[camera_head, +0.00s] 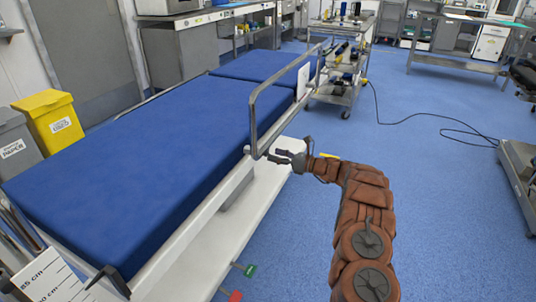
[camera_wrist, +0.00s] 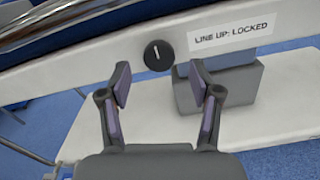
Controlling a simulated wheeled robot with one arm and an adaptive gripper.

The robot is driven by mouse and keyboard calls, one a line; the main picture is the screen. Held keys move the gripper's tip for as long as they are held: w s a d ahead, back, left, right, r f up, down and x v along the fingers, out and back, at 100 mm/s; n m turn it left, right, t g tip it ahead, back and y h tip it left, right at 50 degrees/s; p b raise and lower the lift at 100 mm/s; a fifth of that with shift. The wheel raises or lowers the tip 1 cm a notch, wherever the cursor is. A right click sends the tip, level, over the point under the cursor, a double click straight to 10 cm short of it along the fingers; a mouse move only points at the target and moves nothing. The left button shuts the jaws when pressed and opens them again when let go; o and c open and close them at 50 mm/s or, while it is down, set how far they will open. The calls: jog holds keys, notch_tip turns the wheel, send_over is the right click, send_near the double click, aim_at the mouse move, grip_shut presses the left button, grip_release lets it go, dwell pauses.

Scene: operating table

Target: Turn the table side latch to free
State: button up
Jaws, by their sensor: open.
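The side latch is a round black knob (camera_wrist: 159,55) with a white line, on the pale side rail (camera_wrist: 95,67) in the wrist view. Its white line points nearly straight up in the picture. A label (camera_wrist: 231,33) to its right reads "LINE UP: LOCKED". My gripper (camera_wrist: 159,78) is open and empty, its two fingertips apart just below the knob in the picture. I cannot tell whether they touch it. In the head view my gripper (camera_head: 283,157) is beside the blue table (camera_head: 120,165), near the foot of the metal guard rail; the knob cannot be made out there.
The raised metal guard rail (camera_head: 252,115) stands above the side rail, close to my gripper. A grey block (camera_wrist: 222,90) sits below the label. A loaded trolley (camera_head: 340,85) stands at the table's far end. The blue floor (camera_head: 430,190) to the right is mostly clear, with a black cable (camera_head: 400,122).

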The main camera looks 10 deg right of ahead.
jog(key=shift+x, duration=1.65)
jog(key=shift+c, duration=0.4)
jog(key=c, duration=1.1)
jog(key=shift+f+n+b, duration=0.1)
jog(key=shift+n+b, duration=0.3)
jog(key=shift+b, duration=0.15)
jog(key=n+b, duration=1.5)
jog(key=n, duration=0.2)
jog(key=shift+w+b, duration=0.1)
jog(key=shift+b, duration=0.3)
